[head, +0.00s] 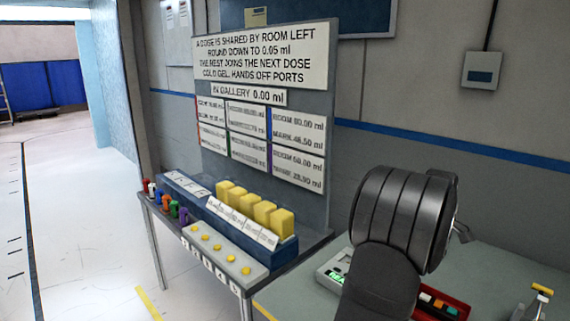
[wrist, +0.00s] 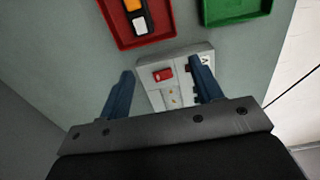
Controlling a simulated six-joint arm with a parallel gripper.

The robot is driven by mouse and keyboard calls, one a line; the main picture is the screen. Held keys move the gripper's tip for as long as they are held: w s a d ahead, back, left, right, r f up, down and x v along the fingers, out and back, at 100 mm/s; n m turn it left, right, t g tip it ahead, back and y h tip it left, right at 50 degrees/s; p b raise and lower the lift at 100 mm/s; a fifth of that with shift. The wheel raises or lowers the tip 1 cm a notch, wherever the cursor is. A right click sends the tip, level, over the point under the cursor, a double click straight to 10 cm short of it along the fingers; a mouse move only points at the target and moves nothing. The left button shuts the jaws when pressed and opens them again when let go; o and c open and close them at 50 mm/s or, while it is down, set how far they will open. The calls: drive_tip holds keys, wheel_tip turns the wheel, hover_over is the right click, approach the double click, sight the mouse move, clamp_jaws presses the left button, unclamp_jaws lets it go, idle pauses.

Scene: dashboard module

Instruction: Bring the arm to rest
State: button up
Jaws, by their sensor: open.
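In the head view my dark arm stands large at the right, above the grey-green table (head: 290,290). The gripper itself is hidden there.
A red tray (wrist: 164,33) with orange and white pieces and a green tray (wrist: 235,17) lie beyond the box. In the head view, a bench with yellow blocks (head: 255,208) and a sign panel (head: 265,52) stands left of my arm.

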drive_tip(key=w+a+f, duration=0.2)
drive_tip(key=w+a, duration=0.1)
drive_tip(key=w, duration=0.1)
drive_tip(key=w+a+f, duration=0.2)
drive_tip(key=w+a, duration=0.2)
drive_tip(key=w+a+f, duration=0.2)
drive_tip(key=w+a, duration=0.2)
drive_tip(key=w, duration=0.1)
drive_tip(key=shift+a, duration=0.25)
drive_tip(key=shift+s, duration=0.1)
drive_tip(key=s+d+r, duration=0.2)
drive_tip(key=s+d, duration=0.4)
drive_tip(key=s, duration=0.1)
drive_tip(key=s+d+r, duration=0.3)
drive_tip(key=s+d, duration=0.4)
drive_tip(key=shift+s+r, duration=0.15)
drive_tip(key=shift+r, duration=0.2)
